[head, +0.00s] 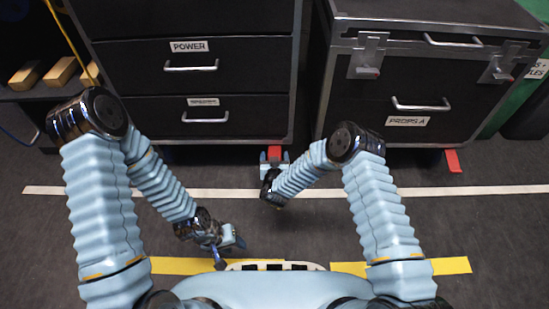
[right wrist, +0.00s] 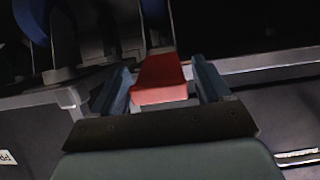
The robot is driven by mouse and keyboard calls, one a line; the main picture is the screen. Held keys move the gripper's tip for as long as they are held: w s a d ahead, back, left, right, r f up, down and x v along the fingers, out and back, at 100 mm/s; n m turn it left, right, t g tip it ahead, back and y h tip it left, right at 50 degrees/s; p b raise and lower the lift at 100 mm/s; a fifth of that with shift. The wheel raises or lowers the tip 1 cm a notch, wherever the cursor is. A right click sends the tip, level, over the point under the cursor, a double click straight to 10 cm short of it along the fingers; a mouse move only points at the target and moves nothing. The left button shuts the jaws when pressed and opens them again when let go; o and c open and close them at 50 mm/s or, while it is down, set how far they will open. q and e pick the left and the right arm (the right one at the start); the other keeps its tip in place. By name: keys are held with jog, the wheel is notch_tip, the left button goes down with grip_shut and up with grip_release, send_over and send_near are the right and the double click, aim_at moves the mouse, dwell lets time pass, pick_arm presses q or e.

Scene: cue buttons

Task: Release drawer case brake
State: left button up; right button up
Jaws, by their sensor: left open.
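The black drawer case (head: 130,67) stands at the back left, with a POWER label on one drawer. A red brake pedal (head: 275,152) sticks out at its lower right corner, near the floor. My right gripper (head: 274,160) is down at this pedal, partly covering it. In the right wrist view the red pedal (right wrist: 160,78) shows between my two spread fingers (right wrist: 162,84); I cannot tell whether they touch it. My left gripper (head: 232,246) is open and empty, low in front of my base.
A second case (head: 405,75), labelled PROPS A, stands at the right with its own red pedal (head: 453,160) below. A shelf with wooden blocks (head: 60,71) is at the far left. A white line (head: 120,192) and yellow strips (head: 440,266) mark the open floor.

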jog(key=p+v, duration=0.2)
jog(key=v, duration=1.2)
jog(key=shift+w, duration=0.1)
jog(key=s+d+r+m+g+y+p, duration=0.1)
jog(key=s+d+g+p, duration=0.3)
jog(key=s, duration=0.5)
jog(key=s+d+r+g+y+p, duration=0.3)
jog(key=s+d+g+p, duration=0.2)
jog(key=s+d+g, duration=0.2)
jog(key=s+g, duration=0.2)
jog(key=s, duration=0.1)
jog(key=shift+d+r+m, duration=0.3)
jog(key=shift+m, duration=0.1)
